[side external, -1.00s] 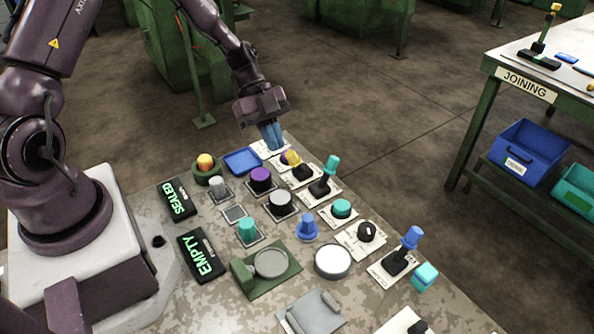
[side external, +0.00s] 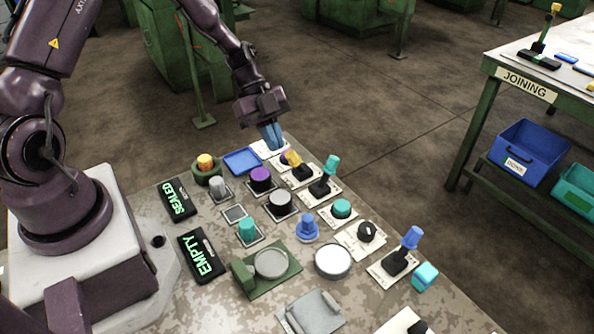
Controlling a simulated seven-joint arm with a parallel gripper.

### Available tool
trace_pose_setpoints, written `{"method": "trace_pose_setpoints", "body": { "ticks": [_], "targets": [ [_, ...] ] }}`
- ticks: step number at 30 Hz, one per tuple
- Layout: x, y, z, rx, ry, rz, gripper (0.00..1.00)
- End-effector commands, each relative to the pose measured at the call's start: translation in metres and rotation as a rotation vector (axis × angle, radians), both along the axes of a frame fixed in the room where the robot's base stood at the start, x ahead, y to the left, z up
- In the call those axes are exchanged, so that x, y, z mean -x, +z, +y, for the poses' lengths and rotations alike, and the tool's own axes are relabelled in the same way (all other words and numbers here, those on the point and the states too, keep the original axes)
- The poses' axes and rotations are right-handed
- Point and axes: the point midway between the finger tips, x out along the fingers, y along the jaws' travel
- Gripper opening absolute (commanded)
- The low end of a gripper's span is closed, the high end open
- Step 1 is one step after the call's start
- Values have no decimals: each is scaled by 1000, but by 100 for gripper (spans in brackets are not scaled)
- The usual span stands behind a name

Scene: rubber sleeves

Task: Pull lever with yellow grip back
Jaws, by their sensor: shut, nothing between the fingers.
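The lever with the yellow grip (side external: 293,158) stands on a black base with a white plate, towards the far end of the table. Its grip leans to the left in the picture. My gripper (side external: 273,140) has blue fingers, which are shut and empty. They point down just to the left of and behind the yellow grip. I cannot tell whether they touch it. A white plate under the fingers is partly hidden by them.
A lever with a teal grip (side external: 332,163) stands close to the right of the yellow one. A purple knob (side external: 260,178) and a blue tray (side external: 242,160) are near on the left. A lever with a blue grip (side external: 411,238) stands further forward.

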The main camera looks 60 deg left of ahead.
Motion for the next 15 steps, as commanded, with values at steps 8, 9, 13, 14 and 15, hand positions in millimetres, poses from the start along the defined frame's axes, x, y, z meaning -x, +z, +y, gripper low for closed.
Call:
{"method": "trace_pose_setpoints", "body": {
  "ticks": [8,9,13,14,15],
  "targets": [
    [0,-3,0,1,0,1,0],
    [0,-5,0,1,0,1,0],
    [0,-11,0,1,-1,1,0],
    [0,-13,0,1,-1,1,0],
    [0,-15,0,1,-1,1,0]
  ]
}}
